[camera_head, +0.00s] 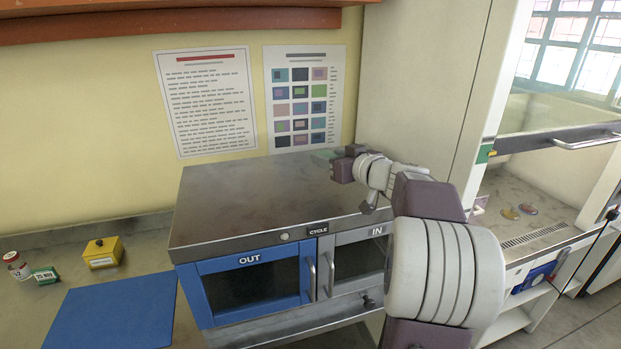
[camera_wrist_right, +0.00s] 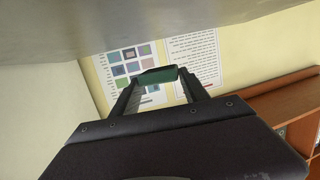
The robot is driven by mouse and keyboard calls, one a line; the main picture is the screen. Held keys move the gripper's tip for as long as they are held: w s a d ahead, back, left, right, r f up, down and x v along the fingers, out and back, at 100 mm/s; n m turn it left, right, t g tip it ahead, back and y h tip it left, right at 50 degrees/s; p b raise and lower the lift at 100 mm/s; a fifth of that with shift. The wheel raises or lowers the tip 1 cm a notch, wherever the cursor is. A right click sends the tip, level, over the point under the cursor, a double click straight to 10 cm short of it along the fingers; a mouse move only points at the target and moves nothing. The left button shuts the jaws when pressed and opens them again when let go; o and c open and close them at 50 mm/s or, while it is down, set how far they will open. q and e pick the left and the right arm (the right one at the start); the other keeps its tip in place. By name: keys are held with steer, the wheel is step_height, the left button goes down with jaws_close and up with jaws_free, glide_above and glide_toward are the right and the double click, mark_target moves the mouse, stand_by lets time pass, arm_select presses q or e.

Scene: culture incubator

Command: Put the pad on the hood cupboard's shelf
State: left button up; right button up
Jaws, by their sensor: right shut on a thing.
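My right gripper (camera_head: 341,163) is shut on a small green pad (camera_head: 324,155) just above the steel top of the incubator, near its back. In the right wrist view the green pad (camera_wrist_right: 157,75) shows between the two fingertips. The hood cupboard is the open white space under the hood at the right; part of its white shelf (camera_head: 507,322) shows low down, partly hidden by my right arm. My left gripper is not in view.
The incubator (camera_head: 240,190) has a blue OUT door and a grey IN door. A blue mat (camera_head: 115,312), a yellow box (camera_head: 103,252), a small green box (camera_head: 45,275) and a jar (camera_head: 16,265) are on the left counter. A blue item (camera_head: 537,275) sits under the hood.

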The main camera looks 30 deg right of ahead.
mark_target(315, 187)
steer(key=w+a+f, duration=0.2)
steer(key=a, duration=0.1)
steer(key=shift+a, duration=0.1)
steer(key=shift+a+f, duration=0.1)
steer(key=shift+a, duration=0.15)
steer(key=shift+s, duration=0.1)
steer(key=shift+d+f, duration=0.1)
steer(key=shift+f, duration=0.2)
step_height(315, 187, down, 4)
steer(key=shift+r, duration=0.2)
